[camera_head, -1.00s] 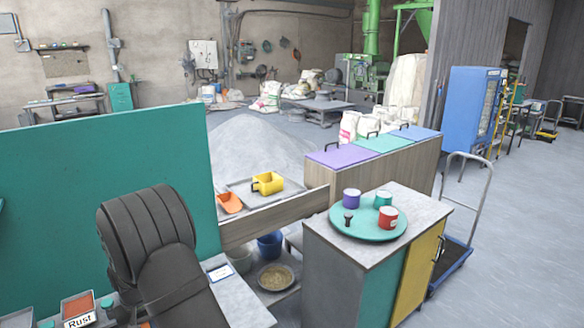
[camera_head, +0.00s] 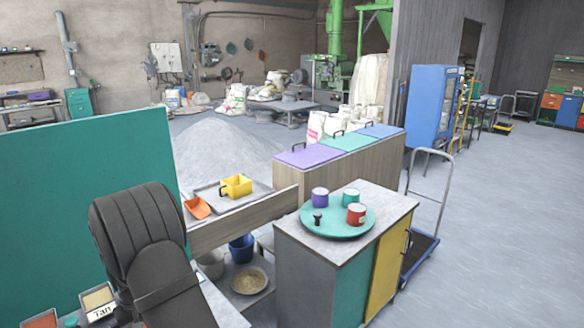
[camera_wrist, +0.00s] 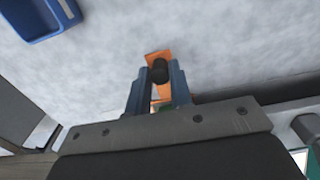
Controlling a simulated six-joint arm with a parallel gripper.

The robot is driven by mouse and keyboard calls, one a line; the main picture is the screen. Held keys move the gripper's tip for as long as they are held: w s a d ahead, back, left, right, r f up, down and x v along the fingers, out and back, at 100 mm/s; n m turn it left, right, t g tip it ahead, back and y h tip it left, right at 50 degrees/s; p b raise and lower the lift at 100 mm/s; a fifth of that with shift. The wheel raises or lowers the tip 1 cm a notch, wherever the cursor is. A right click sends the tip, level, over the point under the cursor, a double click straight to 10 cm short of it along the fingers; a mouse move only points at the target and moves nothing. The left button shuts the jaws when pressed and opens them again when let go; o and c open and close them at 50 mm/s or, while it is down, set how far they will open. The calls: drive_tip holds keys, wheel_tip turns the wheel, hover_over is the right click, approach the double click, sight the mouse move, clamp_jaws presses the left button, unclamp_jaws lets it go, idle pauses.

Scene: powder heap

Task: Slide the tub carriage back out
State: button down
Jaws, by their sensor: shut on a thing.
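In the wrist view my gripper (camera_wrist: 159,76) has its two blue-grey fingers closed around a dark round knob (camera_wrist: 160,70). An orange piece (camera_wrist: 158,55) shows behind the knob and between the fingers. I cannot tell for sure that the knob belongs to the tub carriage. In the head view a tub of tan powder (camera_head: 98,298) labelled "Tan" stands at the lower left. An orange-red tub (camera_head: 40,319) is cut off at the bottom edge beside it. My dark arm hides the space right of these tubs, and my fingertips are hidden there.
A tall teal panel (camera_head: 80,205) stands behind the tubs. A grey cabinet with a teal turntable (camera_head: 322,228) bearing several mugs is to the right. A yellow scoop (camera_head: 236,186) and an orange scoop (camera_head: 197,208) lie on a tray. A blue container (camera_wrist: 45,18) shows in the wrist view.

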drive_tip(key=shift+w+d, duration=3.3)
drive_tip(key=shift+w, duration=0.1)
drive_tip(key=c, duration=1.4)
unclamp_jaws()
drive_tip(key=shift+r, duration=0.1)
wheel_tip(320, 180, up, 7)
drive_tip(key=shift+r, duration=0.15)
